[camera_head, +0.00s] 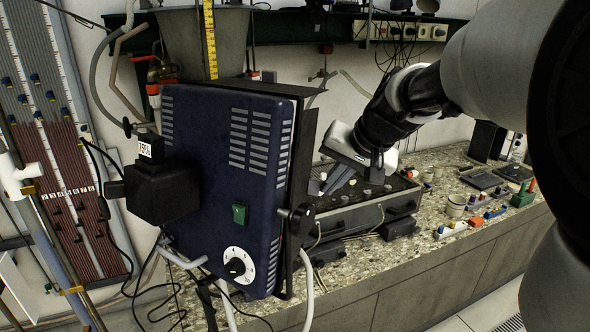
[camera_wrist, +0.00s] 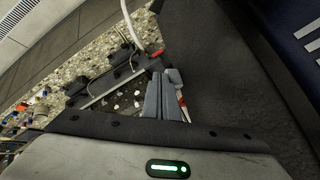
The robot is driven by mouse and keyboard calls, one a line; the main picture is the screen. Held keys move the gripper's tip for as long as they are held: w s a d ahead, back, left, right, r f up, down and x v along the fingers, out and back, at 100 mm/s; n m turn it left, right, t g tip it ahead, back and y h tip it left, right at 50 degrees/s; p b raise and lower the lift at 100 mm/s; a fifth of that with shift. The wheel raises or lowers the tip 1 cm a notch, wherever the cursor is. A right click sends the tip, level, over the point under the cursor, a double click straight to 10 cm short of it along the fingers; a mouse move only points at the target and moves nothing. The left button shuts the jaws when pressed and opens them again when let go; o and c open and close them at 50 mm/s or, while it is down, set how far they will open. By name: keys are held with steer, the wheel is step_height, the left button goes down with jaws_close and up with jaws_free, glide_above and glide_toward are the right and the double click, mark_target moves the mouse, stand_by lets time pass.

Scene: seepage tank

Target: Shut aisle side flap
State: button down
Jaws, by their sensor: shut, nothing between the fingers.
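A dark blue lamp-like box (camera_head: 225,180) with vents, a green switch and a white dial stands at the left centre. A thin black flap (camera_head: 303,150) stands along its right side, and another black flap (camera_head: 245,86) sticks out along its top. I take the right one for the aisle side flap. Its far face is hidden in the head view. In the wrist view a broad dark panel (camera_wrist: 215,55) fills the right of centre, with the blue box (camera_wrist: 292,25) behind it. My gripper (camera_head: 328,184) is shut and empty beside the flap; its fingertips (camera_wrist: 163,78) lie close to the panel's left edge. Contact cannot be told.
A speckled stone bench (camera_head: 375,225) runs behind, holding a dark case with knobs (camera_head: 365,205) and small coloured parts. A black block (camera_head: 160,190) projects from the box's left side. Cables hang below the box. A tube board (camera_head: 60,140) stands at the left.

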mark_target(310, 168)
steer(key=shift+w, duration=0.1)
steer(key=w+a+n+y+b, duration=0.1)
steer(key=a+n, duration=0.1)
steer(key=w+a+n+g+y+b, duration=0.1)
steer(key=n, duration=0.1)
steer(key=w+a+n+g+y+b, duration=0.1)
steer(key=w+a+n+y+b, duration=0.1)
steer(key=shift+a+n, duration=0.3)
steer(key=a+r+n+g+y+p, duration=0.1)
steer(key=a+n+g+y+p, duration=0.1)
steer(key=a+n+g, duration=0.3)
steer(key=shift+s+a+n+y, duration=0.15)
steer(key=shift+a+n+y, duration=0.15)
steer(key=shift+a+n, duration=0.95)
